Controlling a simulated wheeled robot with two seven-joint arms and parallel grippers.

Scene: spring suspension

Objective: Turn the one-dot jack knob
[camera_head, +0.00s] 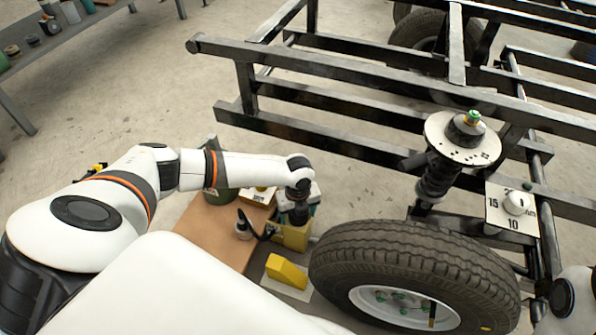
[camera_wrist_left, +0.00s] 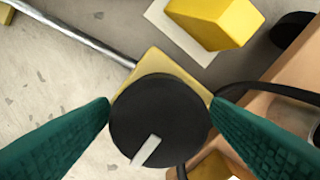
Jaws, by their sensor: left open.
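A black round knob (camera_wrist_left: 158,118) with a white pointer bar sits on top of a yellow jack body (camera_wrist_left: 165,62) in the left wrist view. The pointer points toward the lower left of that view. No dot marking shows clearly on it. My left gripper (camera_wrist_left: 160,103) is open, with its two green-padded fingers on either side of the knob; whether they touch it I cannot tell. In the head view my left gripper (camera_head: 298,208) is over the yellow jack (camera_head: 292,236) and hides its knob. My right gripper is out of view.
A yellow wedge (camera_head: 287,270) on a white plate lies near the jack. A brown surface (camera_head: 205,228) with small items is to the left. The tire (camera_head: 415,262), strut (camera_head: 437,175) and black frame (camera_head: 350,70) stand right. A white dial (camera_head: 515,203) is at far right.

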